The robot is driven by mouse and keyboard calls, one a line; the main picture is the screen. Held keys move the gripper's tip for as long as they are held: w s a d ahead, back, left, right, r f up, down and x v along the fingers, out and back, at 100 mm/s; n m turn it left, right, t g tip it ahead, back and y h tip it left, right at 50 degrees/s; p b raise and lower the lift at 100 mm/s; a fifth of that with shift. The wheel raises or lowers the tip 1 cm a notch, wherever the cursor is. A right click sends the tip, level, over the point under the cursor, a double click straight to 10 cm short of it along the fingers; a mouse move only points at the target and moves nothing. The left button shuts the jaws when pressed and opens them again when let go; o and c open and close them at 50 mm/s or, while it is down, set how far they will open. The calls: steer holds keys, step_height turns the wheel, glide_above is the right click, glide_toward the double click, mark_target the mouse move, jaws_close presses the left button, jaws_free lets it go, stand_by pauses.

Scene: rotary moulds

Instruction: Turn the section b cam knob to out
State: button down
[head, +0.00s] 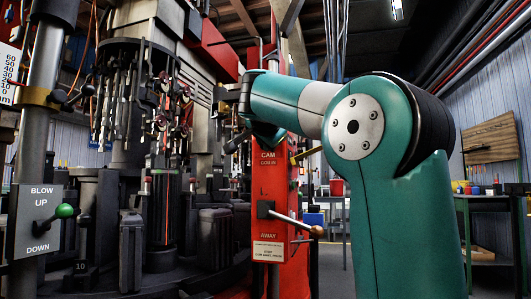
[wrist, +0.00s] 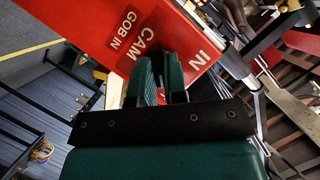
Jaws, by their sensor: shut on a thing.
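My gripper (wrist: 160,78) is closed against the face of the red panel (wrist: 125,22), its two teal fingers close together. The thing between the fingers, at the place of the cam knob, is almost wholly hidden, so its setting cannot be read. White lettering beside the fingers reads CAM, GOB IN, and a separate IN stands to the right. In the head view my arm reaches to the upper part of the red panel (head: 268,190), and its links hide most of the gripper and the knob.
Lower on the panel, a lever with a tan knob (head: 318,230) sticks out above the AWAY label (head: 268,236). At left stands a BLOW UP/DOWN plate (head: 41,212) with a green-knobbed lever (head: 63,211). Dark moulds (head: 213,234) crowd the machine. A green bench (head: 492,197) stands at right.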

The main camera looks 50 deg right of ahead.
steer(key=shift+m+b, duration=0.3)
steer(key=shift+b, duration=0.05)
stand_by(0.3)
steer(key=c, duration=1.2)
jaws_free()
steer(key=shift+d, duration=0.1)
steer(key=shift+o, duration=0.2)
steer(key=p+v, duration=0.5)
steer(key=v, duration=1.2)
steer(key=shift+s+f, duration=0.2)
steer(key=shift+s, duration=0.1)
steer(key=shift+w, duration=0.1)
